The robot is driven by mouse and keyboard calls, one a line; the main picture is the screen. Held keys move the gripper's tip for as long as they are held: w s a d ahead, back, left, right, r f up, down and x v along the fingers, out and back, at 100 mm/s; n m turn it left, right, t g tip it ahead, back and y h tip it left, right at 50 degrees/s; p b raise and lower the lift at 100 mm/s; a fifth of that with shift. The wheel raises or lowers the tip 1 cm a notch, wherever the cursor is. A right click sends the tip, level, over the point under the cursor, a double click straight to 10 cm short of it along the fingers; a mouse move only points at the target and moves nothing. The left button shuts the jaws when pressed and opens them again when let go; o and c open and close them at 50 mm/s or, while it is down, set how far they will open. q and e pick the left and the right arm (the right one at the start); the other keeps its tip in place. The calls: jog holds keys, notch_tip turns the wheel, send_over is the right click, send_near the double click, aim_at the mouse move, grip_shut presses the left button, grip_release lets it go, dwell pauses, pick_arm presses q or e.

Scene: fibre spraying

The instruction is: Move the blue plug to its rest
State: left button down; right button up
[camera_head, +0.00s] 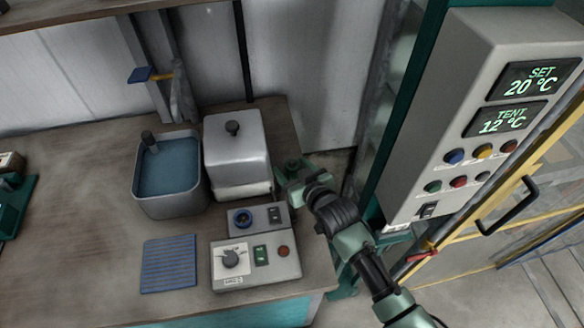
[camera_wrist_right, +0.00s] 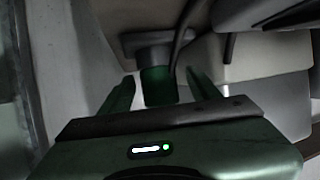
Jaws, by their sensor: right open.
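My right gripper (camera_head: 290,168) is beside the right side of the grey metal box, low over the table's right end. In the right wrist view its two fingers (camera_wrist_right: 158,92) are apart. A dark green cylinder (camera_wrist_right: 158,86) under a grey collar shows between them; I cannot tell whether the fingers touch it. I cannot make out the plug's rest for certain. My left gripper is not in view.
The grey lidded box (camera_head: 235,150) stands next to a blue-filled tub (camera_head: 168,205). A control box with a dial (camera_head: 256,262) and a blue ribbed mat (camera_head: 169,264) lie in front. A tall grey display panel (camera_head: 450,130) stands at the right. The table's left middle is clear.

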aim_at(296, 173)
jog(key=shift+b+v, duration=0.5)
jog(key=shift+v, duration=3.35)
jog(key=shift+f, duration=0.1)
